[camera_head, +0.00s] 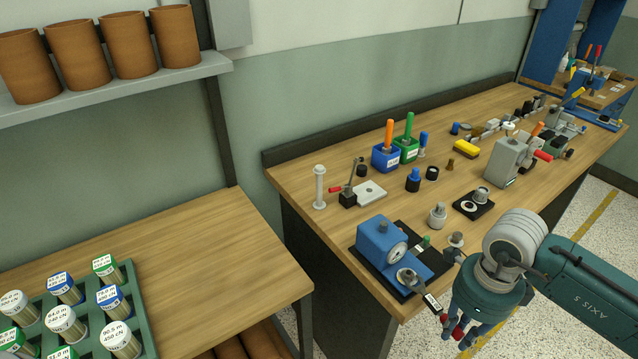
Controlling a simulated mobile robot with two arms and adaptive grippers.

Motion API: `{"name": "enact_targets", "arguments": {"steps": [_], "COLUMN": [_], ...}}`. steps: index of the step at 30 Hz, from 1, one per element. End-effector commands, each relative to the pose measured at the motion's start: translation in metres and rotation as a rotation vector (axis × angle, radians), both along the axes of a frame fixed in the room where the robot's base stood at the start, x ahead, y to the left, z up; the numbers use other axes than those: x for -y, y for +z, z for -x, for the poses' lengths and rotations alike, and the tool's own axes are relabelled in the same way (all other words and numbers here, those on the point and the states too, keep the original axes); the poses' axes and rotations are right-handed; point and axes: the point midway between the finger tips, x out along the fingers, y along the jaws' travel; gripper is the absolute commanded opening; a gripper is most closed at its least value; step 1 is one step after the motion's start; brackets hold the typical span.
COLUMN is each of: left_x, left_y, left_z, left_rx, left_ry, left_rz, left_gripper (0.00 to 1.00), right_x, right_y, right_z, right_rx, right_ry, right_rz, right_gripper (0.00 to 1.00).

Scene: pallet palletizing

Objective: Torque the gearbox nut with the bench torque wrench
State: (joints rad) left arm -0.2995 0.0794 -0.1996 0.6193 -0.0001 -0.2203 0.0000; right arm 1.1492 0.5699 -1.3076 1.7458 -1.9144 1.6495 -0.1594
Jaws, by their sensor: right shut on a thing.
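A blue gearbox-like unit (376,238) with a round white dial stands on a black base plate (363,262) at the bench's front edge. A short wrench-like tool (433,301) with a pale label and red grip runs from a round metal head by the unit's front down to my right gripper (458,332). My right gripper is shut on the tool's red grip, just off the bench's front edge. The nut cannot be made out; the tool head hides that spot. My left gripper is out of view.
The wooden bench (330,174) holds blue and green tool cups (386,158), a small lever fixture (369,191), metal knobs and a grey box (508,160) behind my right arm. A green rack of labelled cylinders (137,298) sits on the left bench, whose middle is clear.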

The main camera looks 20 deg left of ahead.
Motion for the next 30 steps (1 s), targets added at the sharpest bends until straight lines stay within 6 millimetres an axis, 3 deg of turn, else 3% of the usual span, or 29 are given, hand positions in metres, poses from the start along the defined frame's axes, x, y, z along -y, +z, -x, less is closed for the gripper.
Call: {"name": "enact_targets", "arguments": {"steps": [30], "left_x": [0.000], "left_y": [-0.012], "left_z": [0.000], "left_rx": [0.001], "left_ry": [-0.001], "left_rz": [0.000], "left_gripper": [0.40], "right_x": [-0.009], "right_y": [0.000], "right_z": [-0.008], "right_rx": [0.001], "right_ry": [0.003], "right_rz": [0.000], "right_gripper": [0.00]}}
